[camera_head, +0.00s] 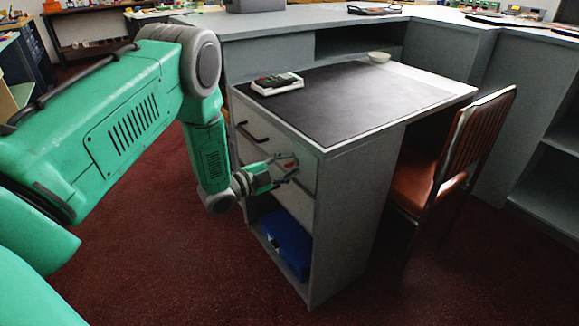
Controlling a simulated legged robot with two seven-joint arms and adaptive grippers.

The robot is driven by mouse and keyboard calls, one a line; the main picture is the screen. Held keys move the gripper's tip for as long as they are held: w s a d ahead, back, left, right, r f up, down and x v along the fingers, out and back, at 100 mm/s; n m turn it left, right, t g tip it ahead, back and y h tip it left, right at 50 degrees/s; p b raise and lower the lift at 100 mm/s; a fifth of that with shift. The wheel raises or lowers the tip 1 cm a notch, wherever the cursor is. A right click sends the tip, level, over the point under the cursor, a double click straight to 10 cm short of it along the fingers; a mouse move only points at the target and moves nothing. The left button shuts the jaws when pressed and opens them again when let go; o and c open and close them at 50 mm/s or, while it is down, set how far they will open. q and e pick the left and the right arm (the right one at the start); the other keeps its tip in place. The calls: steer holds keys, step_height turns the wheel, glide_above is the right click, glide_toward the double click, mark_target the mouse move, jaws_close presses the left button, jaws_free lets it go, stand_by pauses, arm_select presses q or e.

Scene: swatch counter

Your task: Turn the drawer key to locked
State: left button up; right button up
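The grey desk pedestal (345,210) has a pale drawer front on its left face, with a dark bar handle (252,133) near the top. A small red piece (290,164), which looks like the key's head, shows low on the drawer front. My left gripper (292,168) is right at it. Its two fingers look spread, one above and one below the red piece. Whether they touch it cannot be told. The keyhole and the key's shaft are too small or hidden to make out. My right gripper is out of view.
A black mat (350,100) covers the desktop, with a card-reader-like device (277,84) and a pale bowl (379,57) on it. A blue bin (287,243) sits in the open shelf below the drawer. A brown chair (455,160) stands at right. Red carpet is clear in front.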

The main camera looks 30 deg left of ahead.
arm_select(q)
jaws_close()
steer(key=shift+n, duration=0.3)
steer(key=shift+n+p, duration=0.65)
steer(key=shift+n, duration=0.35)
steer(key=n+p, duration=0.1)
steer(key=n, duration=0.1)
steer(key=shift+n, duration=0.3)
steer(key=n+p, duration=0.1)
steer(key=n, duration=0.2)
steer(key=shift+n, duration=0.3)
steer(key=shift+f+n, duration=0.1)
steer(key=shift+n, duration=1.1)
steer(key=shift+n, duration=0.3)
